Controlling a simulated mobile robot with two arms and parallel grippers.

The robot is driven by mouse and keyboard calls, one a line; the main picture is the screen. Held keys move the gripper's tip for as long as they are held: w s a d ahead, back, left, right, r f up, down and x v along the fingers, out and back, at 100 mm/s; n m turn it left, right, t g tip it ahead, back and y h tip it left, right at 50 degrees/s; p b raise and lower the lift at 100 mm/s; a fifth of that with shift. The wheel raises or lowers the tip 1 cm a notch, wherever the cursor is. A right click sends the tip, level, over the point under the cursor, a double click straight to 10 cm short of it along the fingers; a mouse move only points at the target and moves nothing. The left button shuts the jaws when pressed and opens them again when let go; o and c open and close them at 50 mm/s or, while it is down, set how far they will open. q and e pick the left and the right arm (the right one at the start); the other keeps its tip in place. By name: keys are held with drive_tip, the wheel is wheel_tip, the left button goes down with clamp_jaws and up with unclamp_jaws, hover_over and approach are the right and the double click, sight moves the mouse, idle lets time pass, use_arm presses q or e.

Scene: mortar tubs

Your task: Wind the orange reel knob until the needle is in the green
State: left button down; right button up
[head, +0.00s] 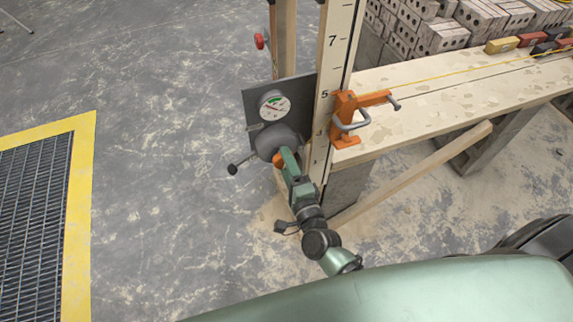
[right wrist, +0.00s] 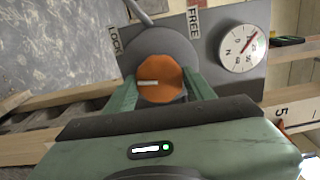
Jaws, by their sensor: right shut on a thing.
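The orange reel knob (right wrist: 160,72) sits at the centre of the round grey reel (right wrist: 163,50). My right gripper (right wrist: 161,93) is shut on the knob, with a green finger on each side of it. In the head view the right gripper (head: 281,160) reaches up to the grey reel (head: 268,138), and the knob is mostly hidden. The white gauge (head: 273,105) is above the reel on a grey plate. It also shows in the right wrist view (right wrist: 238,50). A green band and a red mark show; I cannot tell if the needle lies in the green. My left gripper is not in view.
A lever with a dark ball (head: 233,169) sticks out left of the reel. LOCK (right wrist: 114,42) and FREE (right wrist: 193,20) labels flank it. An orange clamp (head: 345,120) grips the post beside the plank bench (head: 430,90). The floor to the left is open.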

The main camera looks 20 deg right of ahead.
drive_tip(key=shift+f+m, duration=0.1)
drive_tip(key=shift+m, duration=0.6)
drive_tip(key=o, duration=1.4)
drive_tip(key=s+b, duration=0.1)
drive_tip(key=s, duration=0.7)
drive_tip(key=shift+d+b, duration=0.2)
drive_tip(key=shift+b, duration=0.1)
